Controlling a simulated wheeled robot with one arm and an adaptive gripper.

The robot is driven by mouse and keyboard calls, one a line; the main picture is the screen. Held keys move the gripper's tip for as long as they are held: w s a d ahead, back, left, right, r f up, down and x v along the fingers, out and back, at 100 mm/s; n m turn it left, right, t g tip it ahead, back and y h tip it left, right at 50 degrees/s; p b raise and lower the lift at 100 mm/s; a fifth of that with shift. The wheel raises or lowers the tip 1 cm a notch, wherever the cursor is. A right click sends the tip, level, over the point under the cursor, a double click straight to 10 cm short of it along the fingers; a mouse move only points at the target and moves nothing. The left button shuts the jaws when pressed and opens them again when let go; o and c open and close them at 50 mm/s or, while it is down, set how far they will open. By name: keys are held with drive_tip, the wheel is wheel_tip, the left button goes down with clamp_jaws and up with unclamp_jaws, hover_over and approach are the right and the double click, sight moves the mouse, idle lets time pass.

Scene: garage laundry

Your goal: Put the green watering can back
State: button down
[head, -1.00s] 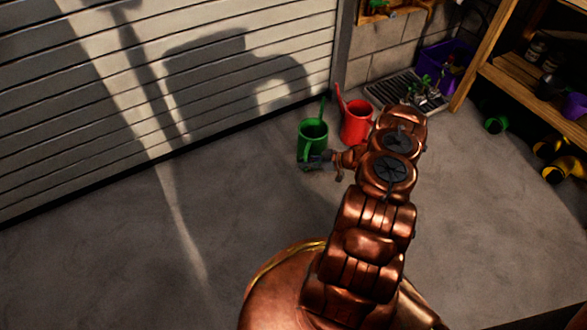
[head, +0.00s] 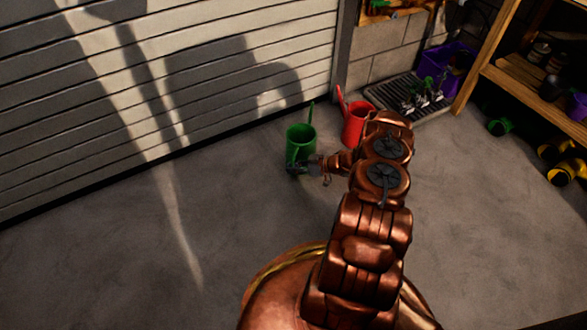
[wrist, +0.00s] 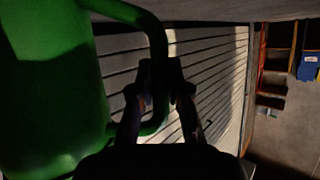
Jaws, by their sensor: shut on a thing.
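The green watering can (head: 303,137) is near the shutter door in the head view, upright, with its spout pointing up. My gripper (head: 296,168) is at the can's handle, low on its near side, and is shut on it. In the wrist view the can's body (wrist: 55,85) fills the left side, and its handle (wrist: 157,45) runs down to the fingers of my gripper (wrist: 160,80). I cannot tell whether the can's base touches the floor. A red watering can (head: 355,122) stands just to the right, apart from the green one.
A slatted shutter door (head: 200,80) runs behind the can. A dark drain tray (head: 410,97) with small plants lies right of the red can. A wooden shelf (head: 510,85) stands at the right, with yellow cans (head: 563,173) below it. The floor at left is clear.

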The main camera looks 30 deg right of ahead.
drive_tip(key=shift+f, duration=0.15)
drive_tip(key=c, duration=1.1)
unclamp_jaws()
drive_tip(key=shift+c, duration=0.2)
